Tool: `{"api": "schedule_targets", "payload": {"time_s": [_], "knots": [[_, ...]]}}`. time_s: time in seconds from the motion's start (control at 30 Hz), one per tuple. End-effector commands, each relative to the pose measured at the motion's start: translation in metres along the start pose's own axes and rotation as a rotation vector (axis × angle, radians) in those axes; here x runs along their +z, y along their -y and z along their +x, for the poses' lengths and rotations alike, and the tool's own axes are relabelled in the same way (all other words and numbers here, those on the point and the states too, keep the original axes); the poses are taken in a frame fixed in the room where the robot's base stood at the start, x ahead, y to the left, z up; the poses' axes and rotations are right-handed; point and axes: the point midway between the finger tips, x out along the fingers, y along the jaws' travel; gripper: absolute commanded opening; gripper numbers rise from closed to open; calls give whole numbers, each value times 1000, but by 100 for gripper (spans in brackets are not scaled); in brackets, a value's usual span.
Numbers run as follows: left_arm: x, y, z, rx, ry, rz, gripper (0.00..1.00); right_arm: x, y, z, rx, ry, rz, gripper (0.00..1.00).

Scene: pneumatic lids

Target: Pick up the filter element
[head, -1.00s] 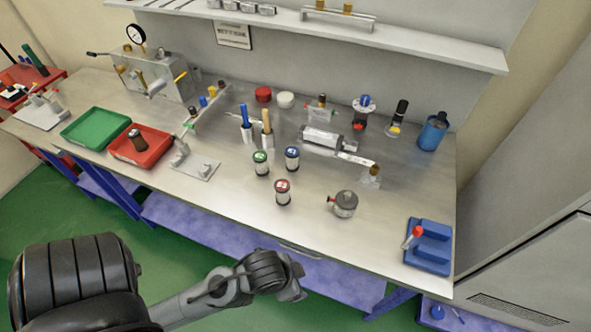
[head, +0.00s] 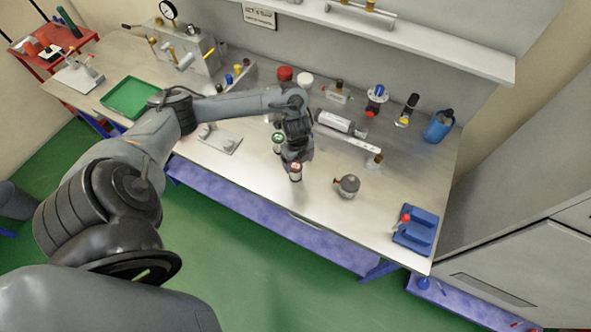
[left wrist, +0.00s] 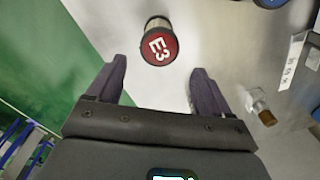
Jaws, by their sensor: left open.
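The likely filter elements are small canisters with coloured, labelled tops. The red-topped one (head: 295,172) stands upright on the bench, and its "E3" top (left wrist: 160,47) shows between and ahead of my fingers in the left wrist view. A green-topped canister (head: 278,142) stands behind it, to the left. A blue top (left wrist: 270,3) is cut off at the upper edge of the left wrist view; in the head view my arm seems to hide it. My left gripper (left wrist: 159,68) is open and empty, just short of the red-topped canister. My right gripper is not in view.
A round grey fitting (head: 347,187) stands right of the canisters and a blue holder (head: 416,231) at the bench's right end. A long silver cylinder (head: 335,122) lies behind. Bench front between canister and holder is mostly clear.

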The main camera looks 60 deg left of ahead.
Motion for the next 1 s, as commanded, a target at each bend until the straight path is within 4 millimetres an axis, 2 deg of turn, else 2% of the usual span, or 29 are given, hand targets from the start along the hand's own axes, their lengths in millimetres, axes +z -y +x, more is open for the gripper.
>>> {"api": "schedule_targets", "payload": {"time_s": [0.03,0.13,0.4,0.67,1.0], "knots": [[8,-3,0,18,5,-7,80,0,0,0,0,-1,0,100],[14,-5,7,34,6,-13,80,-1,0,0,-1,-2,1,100],[14,-6,41,33,6,-12,80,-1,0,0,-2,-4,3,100],[14,-6,55,32,6,-12,80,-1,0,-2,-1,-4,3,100],[13,-4,95,32,6,-12,80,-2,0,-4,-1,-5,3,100]]}}
